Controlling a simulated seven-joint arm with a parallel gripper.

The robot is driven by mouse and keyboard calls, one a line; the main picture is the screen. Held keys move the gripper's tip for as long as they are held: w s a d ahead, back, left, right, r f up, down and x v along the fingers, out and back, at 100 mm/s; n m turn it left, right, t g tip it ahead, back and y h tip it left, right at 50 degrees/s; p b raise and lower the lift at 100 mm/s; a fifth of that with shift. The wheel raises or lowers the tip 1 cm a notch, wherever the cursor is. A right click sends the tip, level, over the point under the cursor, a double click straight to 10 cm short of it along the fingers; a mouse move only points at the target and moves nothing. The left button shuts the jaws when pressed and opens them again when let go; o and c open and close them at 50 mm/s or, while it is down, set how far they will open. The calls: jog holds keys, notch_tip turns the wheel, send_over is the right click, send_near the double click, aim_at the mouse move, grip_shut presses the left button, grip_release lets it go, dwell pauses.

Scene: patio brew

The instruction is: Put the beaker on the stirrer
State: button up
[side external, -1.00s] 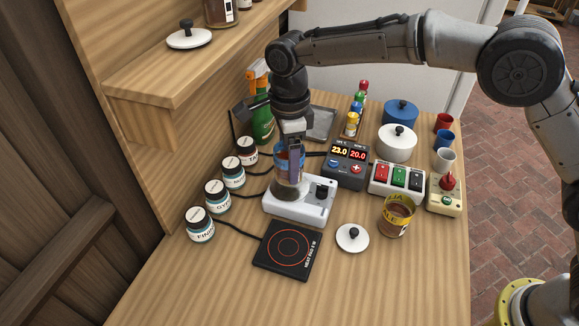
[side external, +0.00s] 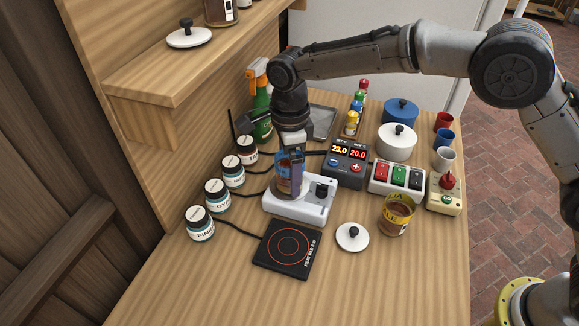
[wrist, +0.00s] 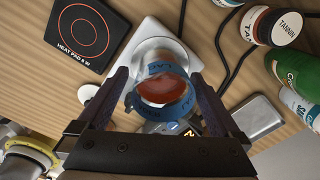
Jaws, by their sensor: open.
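The beaker (side external: 290,183) is clear glass with a blue lettered band and reddish-brown contents. It stands upright on the white stirrer (side external: 312,212), over its left part. In the wrist view the beaker (wrist: 163,82) sits between the fingers, with the white stirrer (wrist: 150,35) beneath it. My gripper (side external: 293,172) is around the beaker from above. In the wrist view my gripper (wrist: 160,100) has its fingers spread, one on each side of the beaker, with gaps visible. The beaker's underside is hidden.
A black heat pad (side external: 286,249) lies in front of the stirrer, with a white lid (side external: 352,237) to its right. Labelled jars (side external: 200,224) line the left. A controller (side external: 345,163) stands behind right, and a yellow-banded beaker (side external: 397,214) stands at right.

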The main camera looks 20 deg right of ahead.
notch_tip(320, 180, up, 8)
dwell(0.5)
jog(key=s+d+r+n+t, duration=0.1)
jog(key=s+d+r+n, duration=0.45)
jog(key=d, duration=0.35)
jog(key=s+d+r+n+t, duration=0.2)
jog(key=s+d+r+n, duration=0.3)
jog(key=d, duration=0.4)
jog(key=s+d+f+n+t, duration=0.1)
jog(key=s+d+f+n, duration=0.1)
jog(key=s+d+n, duration=0.3)
jog(key=s+d+f+n+t, duration=0.1)
jog(key=s+d+f+n, duration=0.2)
jog(key=s, duration=1.1)
jog(key=shift+s+d+f+n+t, duration=0.2)
jog(key=shift+d+n+t, duration=0.1)
jog(key=shift+d+n, duration=0.6)
jog(key=shift+r, duration=0.1)
